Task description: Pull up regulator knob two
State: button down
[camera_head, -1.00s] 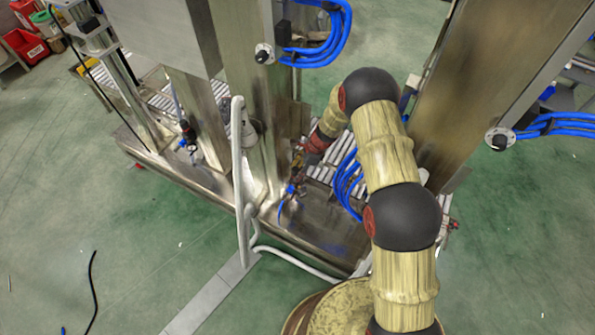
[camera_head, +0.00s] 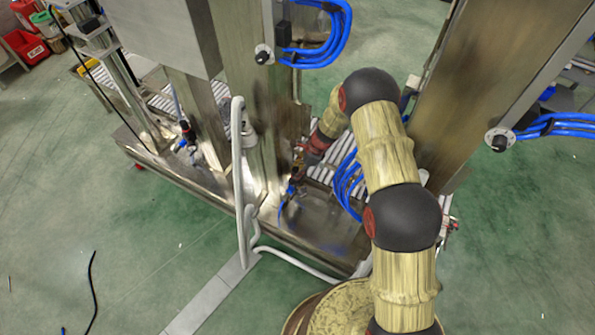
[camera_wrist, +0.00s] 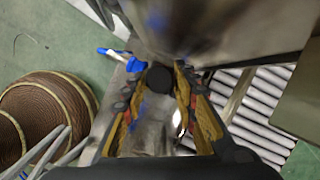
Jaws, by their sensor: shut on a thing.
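A round black regulator knob (camera_wrist: 159,84) is between my gripper's fingers in the wrist view. My gripper (camera_wrist: 158,73) is shut on it, with one brown-padded finger on each side. In the head view my gripper (camera_head: 298,172) is small and partly hidden beside the steel column, at a regulator with blue fittings (camera_head: 291,189). The knob itself cannot be made out there. Another regulator with a dark knob (camera_head: 187,132) stands further left on the machine. No number shows on either regulator.
A steel column (camera_head: 250,100) stands close left of my gripper, and another (camera_head: 480,80) stands right of my arm. A white bent pipe (camera_head: 239,180) rises in front. Blue hoses (camera_head: 346,185) loop nearby. A roller conveyor (camera_wrist: 262,105) lies below. Green floor is open at left.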

jog(key=shift+r+p, duration=0.75)
jog(key=shift+w+f, duration=0.1)
jog(key=shift+w, duration=0.05)
jog(key=c, duration=1.8)
grip_release()
jog(key=o, duration=0.4)
jog(key=v, duration=1.2)
